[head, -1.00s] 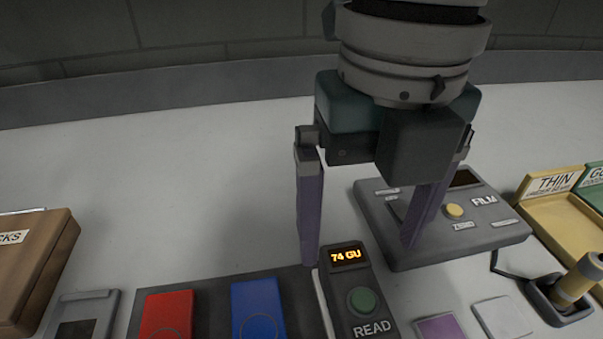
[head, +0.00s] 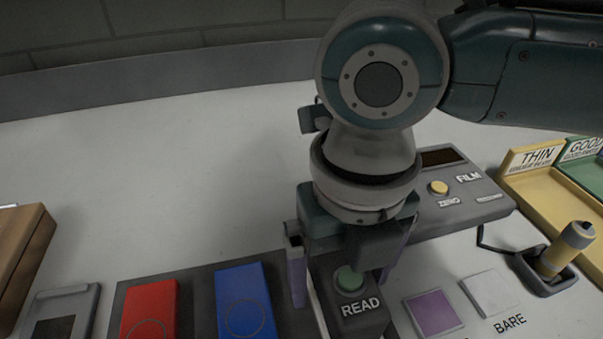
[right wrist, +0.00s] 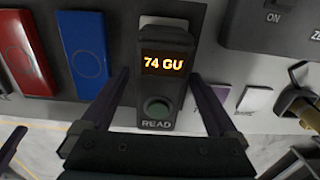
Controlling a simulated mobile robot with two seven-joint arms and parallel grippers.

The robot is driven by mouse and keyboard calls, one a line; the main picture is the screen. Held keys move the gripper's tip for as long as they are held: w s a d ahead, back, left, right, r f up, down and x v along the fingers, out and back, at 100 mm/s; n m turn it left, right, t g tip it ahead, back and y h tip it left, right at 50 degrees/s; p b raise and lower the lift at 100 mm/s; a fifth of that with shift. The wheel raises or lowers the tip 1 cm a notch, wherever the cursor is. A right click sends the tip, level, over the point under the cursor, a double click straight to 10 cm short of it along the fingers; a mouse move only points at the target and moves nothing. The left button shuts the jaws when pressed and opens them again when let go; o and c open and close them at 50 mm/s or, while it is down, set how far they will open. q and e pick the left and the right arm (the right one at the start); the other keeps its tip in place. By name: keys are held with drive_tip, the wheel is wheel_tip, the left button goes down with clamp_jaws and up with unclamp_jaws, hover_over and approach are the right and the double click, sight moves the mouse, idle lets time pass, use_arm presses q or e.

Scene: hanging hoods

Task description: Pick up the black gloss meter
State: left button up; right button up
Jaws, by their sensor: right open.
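A gap shows between the fingers and the meter.
Red (head: 149,310) and blue (head: 245,300) panels lie on a dark tray left of the meter. The grey FILM gauge (head: 460,200) is behind right. Purple (head: 433,310) and white (head: 487,293) squares, a corded probe (head: 567,250) and a yellow THIN tray (head: 545,190) are to the right.

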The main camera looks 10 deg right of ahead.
drive_tip(key=shift+c, duration=0.3)
clamp_jaws()
idle(0.4)
drive_tip(key=shift+r, duration=0.1)
